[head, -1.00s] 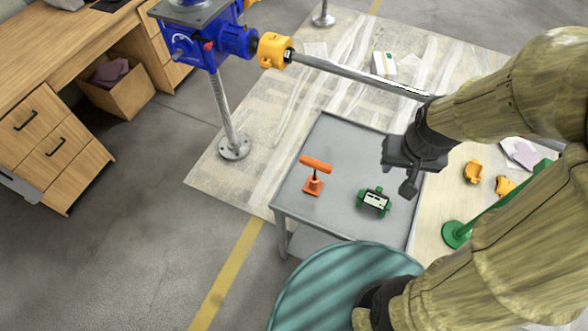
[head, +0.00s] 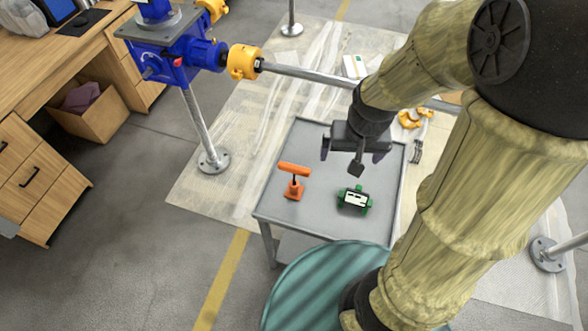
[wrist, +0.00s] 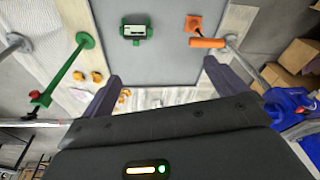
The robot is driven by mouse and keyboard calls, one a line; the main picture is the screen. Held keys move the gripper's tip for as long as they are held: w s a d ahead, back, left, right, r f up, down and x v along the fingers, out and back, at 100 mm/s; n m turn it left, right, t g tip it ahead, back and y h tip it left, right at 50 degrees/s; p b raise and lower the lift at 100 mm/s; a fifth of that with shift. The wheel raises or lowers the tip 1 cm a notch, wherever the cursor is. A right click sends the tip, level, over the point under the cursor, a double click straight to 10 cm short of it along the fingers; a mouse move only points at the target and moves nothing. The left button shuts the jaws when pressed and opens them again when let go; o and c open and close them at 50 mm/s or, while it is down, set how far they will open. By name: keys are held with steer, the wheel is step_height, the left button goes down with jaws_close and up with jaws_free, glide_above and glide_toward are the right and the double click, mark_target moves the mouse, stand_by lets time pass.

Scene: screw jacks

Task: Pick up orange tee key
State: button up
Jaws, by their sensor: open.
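The orange tee key (head: 294,170) stands upright on the left part of the grey table (head: 270,203). Its crossbar is on top of a dark stem, above an orange base (head: 293,190). In the wrist view the tee key (wrist: 207,43) shows at the upper right, beyond my fingers. My gripper (head: 355,160) is open and empty above the back part of the table, to the right of the tee key and apart from it. In the wrist view my gripper (wrist: 160,80) has its two dark fingers spread wide with nothing between them.
A green device with a white face (head: 355,200) lies on the table right of the tee key. A blue screw jack (head: 170,50) with a yellow coupling (head: 243,62) and a long grey shaft (head: 310,75) stands behind. Yellow parts (head: 410,119) lie beyond the table.

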steer(key=w+a+f+m+g, duration=0.1)
steer(key=w+a+f+m, duration=0.1)
steer(key=w+a, duration=0.4)
steer(key=m+g, duration=0.1)
glide_above(294, 166)
step_height(294, 166, down, 2)
steer(key=shift+a+f, duration=0.1)
step_height(294, 166, down, 12)
steer(key=shift+f, duration=0.15)
steer(key=shift+s+f, duration=0.1)
steer(key=shift+f, duration=2.5)
